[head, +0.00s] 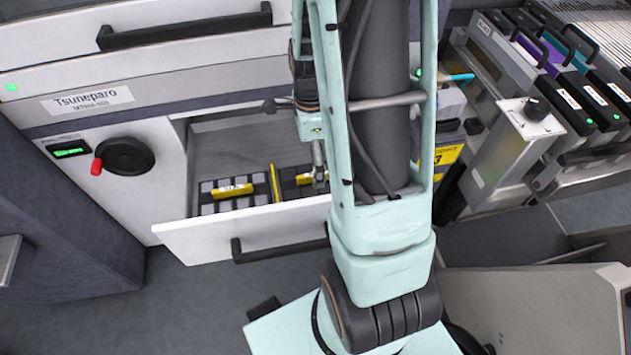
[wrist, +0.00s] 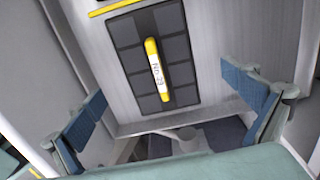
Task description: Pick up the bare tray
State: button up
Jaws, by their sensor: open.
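An open drawer (head: 240,236) in the white cabinet holds two dark trays with yellow handles. The left tray (head: 207,198) has grey blocks in its cells. The right tray (head: 289,186) looks darker and is partly hidden by my arm. In the wrist view one dark tray (wrist: 127,58) lies with cells that look empty and a yellow labelled handle (wrist: 155,68) along its middle; it seems to be the right one. My gripper (head: 319,178) is over the right side of the drawer. It is open and empty, its blue-padded fingers (wrist: 165,95) apart on either side below the handle.
A yellow strip (head: 275,183) stands between the trays. The drawer's front has a black handle (head: 280,246). A black knob with a red grip (head: 125,156) is on the cabinet left of the drawer. Trolley equipment with black cassettes (head: 560,100) stands at right.

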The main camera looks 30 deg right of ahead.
aim_at(296, 181)
jog(key=f+b, duration=0.1)
jog(key=f, duration=0.2)
jog(key=f+b, duration=0.1)
jog(key=f, duration=0.2)
jog(key=shift+s+a, duration=0.15)
jog(key=shift+s, duration=0.05)
jog(key=shift+r, duration=0.1)
jog(key=shift+s, duration=0.1)
grip_shut()
dwell(0.4)
